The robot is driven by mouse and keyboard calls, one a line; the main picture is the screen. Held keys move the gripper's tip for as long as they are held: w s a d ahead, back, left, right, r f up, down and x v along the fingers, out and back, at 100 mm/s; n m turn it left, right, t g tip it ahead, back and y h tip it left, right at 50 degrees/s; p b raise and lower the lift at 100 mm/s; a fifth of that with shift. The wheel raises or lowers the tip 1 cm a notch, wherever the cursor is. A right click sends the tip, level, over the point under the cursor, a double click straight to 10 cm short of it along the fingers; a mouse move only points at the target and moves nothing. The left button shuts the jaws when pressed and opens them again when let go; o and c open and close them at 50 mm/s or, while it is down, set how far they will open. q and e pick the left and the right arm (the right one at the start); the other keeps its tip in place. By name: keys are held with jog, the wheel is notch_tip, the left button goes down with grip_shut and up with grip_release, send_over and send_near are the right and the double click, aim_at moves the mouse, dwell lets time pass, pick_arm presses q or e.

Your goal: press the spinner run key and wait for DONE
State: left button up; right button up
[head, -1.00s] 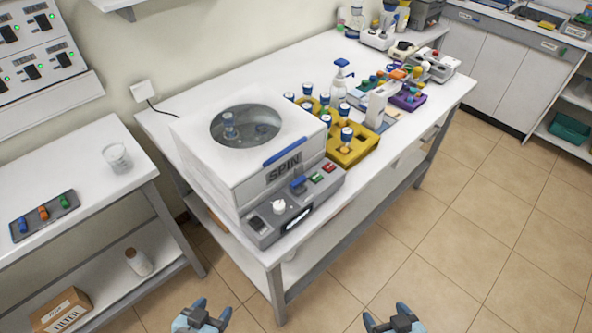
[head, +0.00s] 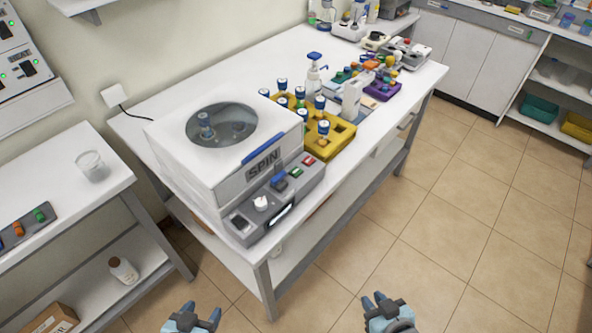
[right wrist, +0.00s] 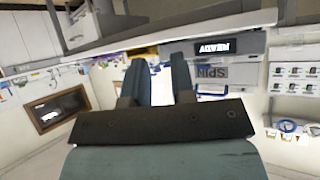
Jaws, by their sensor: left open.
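The spinner (head: 185,160) is a white box with a round window in its closed lid and a blue bar on the lid's front edge. Its grey front panel (head: 248,225) carries a white knob (head: 261,202), a blue control (head: 279,179), a green key (head: 295,172), a red key (head: 309,160) and a small lit display (head: 281,214). My left gripper (head: 202,309) is open and empty, in front of the bench. My right gripper (head: 376,300) is open and empty, apart from the spinner.
A yellow rack (head: 335,143) with blue-capped vials stands right of the spinner. A pump bottle (head: 314,80) and a purple tray (head: 383,90) are beyond it. A side table (head: 60,185) with a beaker (head: 92,166) is at left. The tiled floor (head: 450,230) before the bench is clear.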

grip_shut()
dwell(1.3)
